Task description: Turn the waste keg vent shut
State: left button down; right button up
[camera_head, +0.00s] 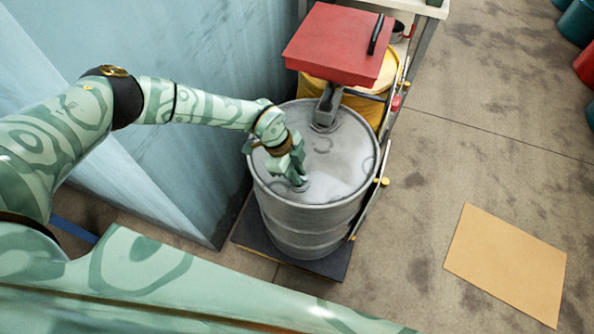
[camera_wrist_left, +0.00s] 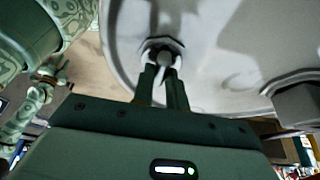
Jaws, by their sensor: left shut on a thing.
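The waste keg (camera_head: 310,222) is a grey metal drum standing upright, seen from above in the head view. My left gripper (camera_head: 300,182) reaches down onto the near part of its lid.
A grey fitting (camera_head: 326,108) stands on the keg's far side, below a red box (camera_head: 338,45) with a black handle. The keg stands on a dark base (camera_head: 335,262). A tan sheet (camera_head: 508,262) lies on the floor at right, with clear floor around it.

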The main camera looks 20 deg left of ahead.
pick_arm(q)
jog(key=shift+m+g, duration=0.3)
jog(key=shift+m, duration=0.5)
jog(key=shift+w+m+g+p, duration=0.1)
jog(key=shift+m+g+p, duration=0.2)
jog(key=shift+m, duration=0.4)
jog(key=m+g+y+b, duration=0.1)
jog(key=m, duration=0.2)
jog(key=shift+w+m, duration=0.1)
jog(key=shift+m, duration=0.3)
jog(key=m+g+y+b, duration=0.1)
jog(key=m, duration=0.2)
jog(key=m+y+b, duration=0.1)
jog(key=m, duration=0.2)
jog(key=shift+w+d+f+g+b, duration=0.1)
jog(key=shift+d+g+b, duration=0.05)
jog(key=shift+g+b, duration=0.2)
jog(key=shift+d+m+y+b, duration=0.1)
jog(key=shift+m+y+b, duration=0.65)
jog(key=shift+m, duration=1.65)
jog(key=c, duration=1.4)
grip_release()
